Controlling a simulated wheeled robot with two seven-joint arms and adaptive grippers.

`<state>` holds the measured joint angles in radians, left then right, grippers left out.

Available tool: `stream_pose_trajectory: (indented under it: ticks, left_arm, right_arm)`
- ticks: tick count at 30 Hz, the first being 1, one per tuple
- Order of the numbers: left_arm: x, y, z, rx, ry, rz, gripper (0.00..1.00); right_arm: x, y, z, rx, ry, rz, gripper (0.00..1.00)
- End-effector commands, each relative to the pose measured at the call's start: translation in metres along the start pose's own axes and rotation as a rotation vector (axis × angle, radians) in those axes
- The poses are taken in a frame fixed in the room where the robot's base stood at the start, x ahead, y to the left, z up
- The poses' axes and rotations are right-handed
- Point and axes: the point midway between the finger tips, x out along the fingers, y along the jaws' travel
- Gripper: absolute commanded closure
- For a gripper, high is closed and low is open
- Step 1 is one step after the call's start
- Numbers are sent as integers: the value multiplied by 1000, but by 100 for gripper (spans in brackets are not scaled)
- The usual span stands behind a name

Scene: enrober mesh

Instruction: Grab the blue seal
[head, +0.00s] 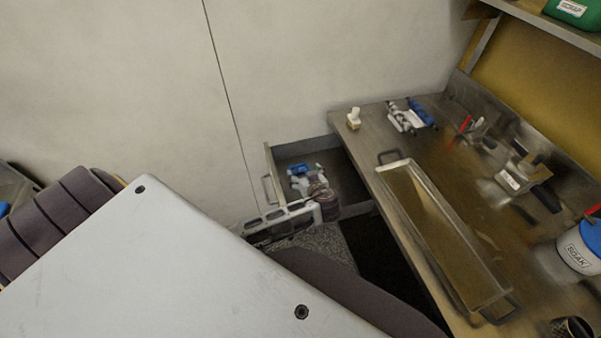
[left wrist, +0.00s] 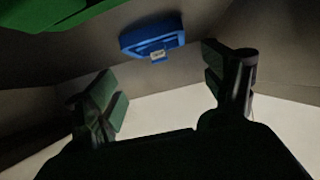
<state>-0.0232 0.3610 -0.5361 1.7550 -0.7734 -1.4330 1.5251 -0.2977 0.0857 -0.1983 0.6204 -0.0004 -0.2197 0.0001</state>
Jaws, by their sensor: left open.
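The blue seal (left wrist: 152,36) shows in the left wrist view as a blue, rounded block with a small white tag. It lies beyond and between my left fingers, apart from them. My left gripper (left wrist: 166,88) is open with nothing between its fingers. In the head view my left gripper (head: 306,184) reaches into the open drawer (head: 348,182) beside the bench. Small blue patches show in the drawer near the gripper, but I cannot tell there which is the seal. My right gripper is out of view.
The bench (head: 365,122) holds a long metal tray (head: 412,172), a small pale-topped item (head: 354,118), blue and white pieces (head: 420,112) and a white tub (head: 578,250). A green thing (left wrist: 60,12) edges into the left wrist view.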

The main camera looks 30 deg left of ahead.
Motion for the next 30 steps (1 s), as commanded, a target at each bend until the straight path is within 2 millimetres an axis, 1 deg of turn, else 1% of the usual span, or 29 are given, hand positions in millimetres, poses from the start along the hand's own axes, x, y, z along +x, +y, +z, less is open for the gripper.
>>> stream_pose_trajectory:
  ticks: [6,13,18,30]
  left_arm:
    - [25,0,-2,1,3,-1,17]
    - [45,0,-1,1,1,0,17]
    - [50,0,0,1,0,0,17]
    - [49,0,0,0,0,0,17]
  right_arm:
    - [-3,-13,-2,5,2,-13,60]
    - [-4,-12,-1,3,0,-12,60]
    - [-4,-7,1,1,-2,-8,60]
    - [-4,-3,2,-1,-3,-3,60]
